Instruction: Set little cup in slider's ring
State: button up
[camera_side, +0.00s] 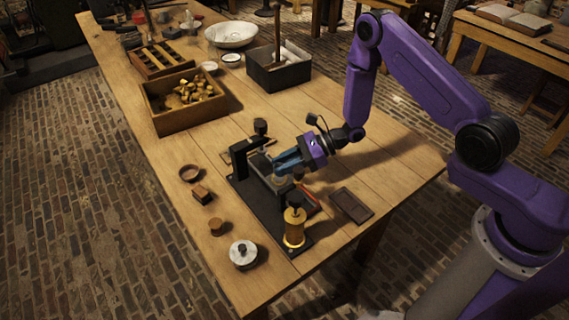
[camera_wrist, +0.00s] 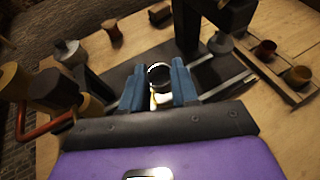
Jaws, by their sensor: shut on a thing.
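My gripper (camera_side: 278,167) has its blue fingers shut on a small round cup with a dark opening and bright rim; the cup (camera_wrist: 159,77) shows between the fingertips (camera_wrist: 158,70) in the wrist view. In the side view the fingers mostly hide it. The gripper is low over the black fixture (camera_side: 243,194), between its tall black post (camera_side: 240,158) and the brass jar (camera_side: 294,229) at the near end. Pale metal rails (camera_wrist: 225,86) run beside the fingers. I cannot make out the slider's ring, nor whether the cup touches it.
A dark flat tray (camera_side: 351,206) lies right. A wooden rack (camera_wrist: 283,82) holds small cups. Bare table lies at far right.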

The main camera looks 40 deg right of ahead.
jog(key=shift+s+f, duration=0.1)
jog(key=shift+f, duration=0.85)
dwell(0.3)
jog(key=shift+r, duration=0.85)
dwell(0.6)
